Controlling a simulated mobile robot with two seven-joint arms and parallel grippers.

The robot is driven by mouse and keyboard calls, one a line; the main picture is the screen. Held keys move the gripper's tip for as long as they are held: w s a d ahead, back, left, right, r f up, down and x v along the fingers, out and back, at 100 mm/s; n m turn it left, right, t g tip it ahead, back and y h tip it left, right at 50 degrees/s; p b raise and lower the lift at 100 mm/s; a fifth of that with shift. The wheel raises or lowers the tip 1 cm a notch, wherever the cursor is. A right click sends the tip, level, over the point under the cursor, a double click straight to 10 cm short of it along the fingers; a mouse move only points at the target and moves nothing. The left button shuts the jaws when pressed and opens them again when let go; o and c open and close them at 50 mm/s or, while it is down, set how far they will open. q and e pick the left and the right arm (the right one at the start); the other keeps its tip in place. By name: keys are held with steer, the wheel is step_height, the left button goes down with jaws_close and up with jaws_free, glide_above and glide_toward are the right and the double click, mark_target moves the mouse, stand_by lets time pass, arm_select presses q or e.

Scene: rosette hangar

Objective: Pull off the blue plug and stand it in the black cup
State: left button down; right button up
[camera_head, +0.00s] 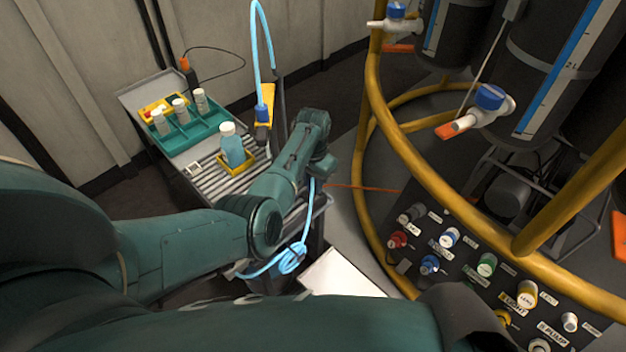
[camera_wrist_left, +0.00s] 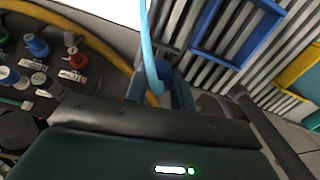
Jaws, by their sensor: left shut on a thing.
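My left gripper (camera_head: 318,168) is at the right edge of the slatted trolley, with its fingers largely hidden behind my wrist in the head view. In the left wrist view the left gripper (camera_wrist_left: 160,93) is shut on a blue plug (camera_wrist_left: 164,69), and a light-blue hose (camera_wrist_left: 148,40) runs between its fingers. The hose (camera_head: 290,260) also hangs in a coil below my wrist in the head view. I cannot make out the black cup for certain. My right gripper is not in view.
The trolley bears a teal rack (camera_head: 180,137) with white-capped vials and a bottle (camera_head: 231,148) in a yellow holder. A blue hose end (camera_head: 263,113) sits at a yellow block (camera_head: 268,92). A yellow tubular frame (camera_head: 450,208) and a panel of coloured knobs stand right.

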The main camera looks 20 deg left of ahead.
arm_select(q)
steer(key=shift+f+b, duration=0.3)
steer(key=shift+f, duration=0.25)
steer(key=shift+f, duration=0.1)
steer(key=shift+f+b, duration=0.6)
steer(key=shift+f, duration=0.15)
steer(key=shift+f, duration=0.15)
steer(key=shift+r+p, duration=2)
steer(key=shift+p, duration=0.15)
steer(key=shift+f, duration=0.1)
steer(key=shift+f+b, duration=0.8)
steer(key=shift+f, duration=0.1)
